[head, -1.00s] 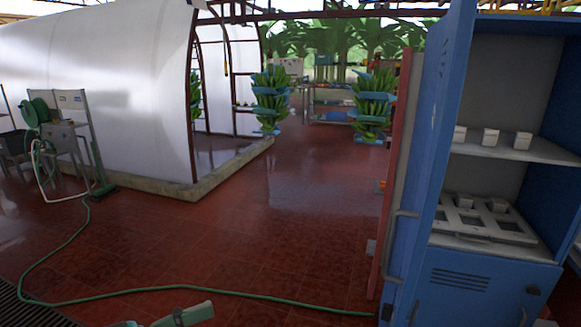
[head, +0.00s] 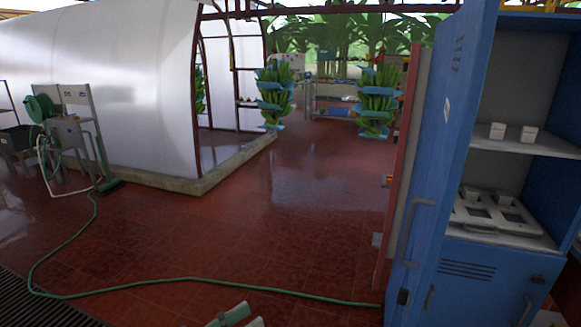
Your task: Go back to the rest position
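Pale green-white parts of my arm (head: 232,314) show at the bottom edge of the head view, low over the red floor. They are cut off by the frame, and I cannot tell whether the gripper's fingers are open or shut. No held object shows. Two hanging banana stems with blue sheets between the hands, a left one (head: 275,96) and a right one (head: 377,102), hang in the back middle, well away from my arm.
A blue cabinet (head: 505,272) stands close on the right, its door (head: 440,150) open, with small white boxes (head: 497,131) on a shelf. A green hose (head: 200,280) crosses the floor. A white tunnel with a low curb (head: 225,175) is left. The middle floor is clear.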

